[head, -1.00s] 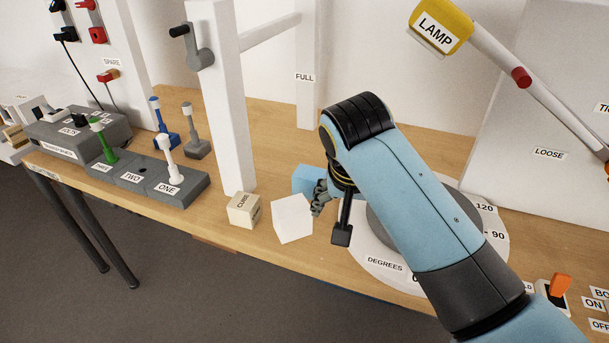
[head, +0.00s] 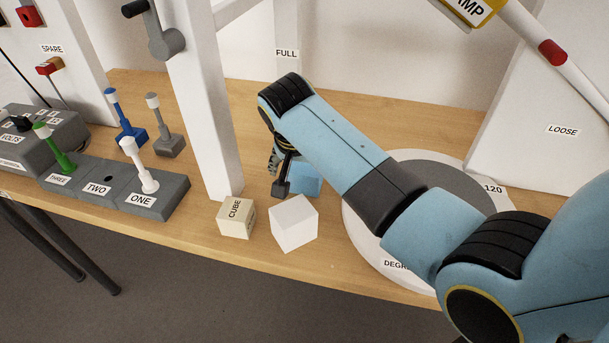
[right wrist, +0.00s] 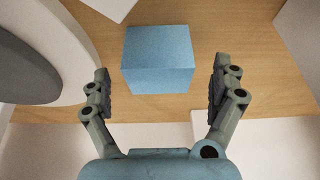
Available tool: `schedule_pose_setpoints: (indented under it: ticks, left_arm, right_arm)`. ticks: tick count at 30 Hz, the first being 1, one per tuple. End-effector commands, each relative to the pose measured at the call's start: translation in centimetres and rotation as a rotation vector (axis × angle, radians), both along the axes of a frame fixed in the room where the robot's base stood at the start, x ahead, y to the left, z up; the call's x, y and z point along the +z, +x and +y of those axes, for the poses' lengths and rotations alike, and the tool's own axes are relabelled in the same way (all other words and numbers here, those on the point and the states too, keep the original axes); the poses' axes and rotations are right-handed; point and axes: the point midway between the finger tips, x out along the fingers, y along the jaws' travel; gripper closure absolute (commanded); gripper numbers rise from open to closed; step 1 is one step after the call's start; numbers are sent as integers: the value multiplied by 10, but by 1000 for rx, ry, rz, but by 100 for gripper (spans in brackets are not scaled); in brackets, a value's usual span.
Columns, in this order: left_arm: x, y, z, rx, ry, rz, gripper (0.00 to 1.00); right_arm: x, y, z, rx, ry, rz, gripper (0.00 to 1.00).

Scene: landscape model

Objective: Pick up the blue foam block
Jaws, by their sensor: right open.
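The blue foam block (head: 305,179) sits on the wooden table, behind the white cube and left of the round turntable in the head view. My right gripper partly hides it there. In the right wrist view the blue block (right wrist: 158,60) lies ahead of the fingertips, roughly midway between them. My right gripper (head: 277,177) is open and empty, with its fingers (right wrist: 160,85) spread wider than the block. It points down beside the block in the head view. I cannot tell the exact gap between fingers and block. My left gripper is not in view.
A white cube (head: 295,223) and a beige block marked CUBE (head: 236,217) stand near the table's front edge. A white post (head: 209,110) rises to the left. The turntable (head: 362,235) is at right under my arm. A grey lever base (head: 150,202) stands further left.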

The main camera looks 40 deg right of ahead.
Motion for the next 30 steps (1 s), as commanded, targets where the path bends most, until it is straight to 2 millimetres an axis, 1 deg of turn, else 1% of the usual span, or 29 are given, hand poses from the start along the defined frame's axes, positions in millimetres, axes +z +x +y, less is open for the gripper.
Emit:
schedule_pose_setpoints:
  ticks: [1, 3, 6, 10, 14, 18, 21, 22, 30]
  left_arm:
    - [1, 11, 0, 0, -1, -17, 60]
    - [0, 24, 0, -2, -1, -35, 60]
    - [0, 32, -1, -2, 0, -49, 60]
    - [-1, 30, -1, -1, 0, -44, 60]
    - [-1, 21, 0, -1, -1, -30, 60]
    - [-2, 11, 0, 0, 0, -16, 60]
    - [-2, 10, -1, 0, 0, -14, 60]
    - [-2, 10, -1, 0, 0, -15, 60]
    - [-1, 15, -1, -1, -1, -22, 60]
  right_arm:
    - [-8, 2, -4, -1, -3, 3, 6]
    - [-19, 4, -8, 0, -1, 3, 6]
    - [-29, 8, -10, 1, -1, 1, 6]
    - [-32, 8, -11, 0, 1, 1, 6]
    - [-32, 8, -11, 0, 1, 1, 6]
    - [-32, 8, -11, 0, 1, 1, 23]
    - [-32, 8, -11, 0, 0, 1, 36]
    - [-32, 8, -11, 0, 0, 1, 38]
    - [-32, 8, -11, 0, 0, 1, 41]
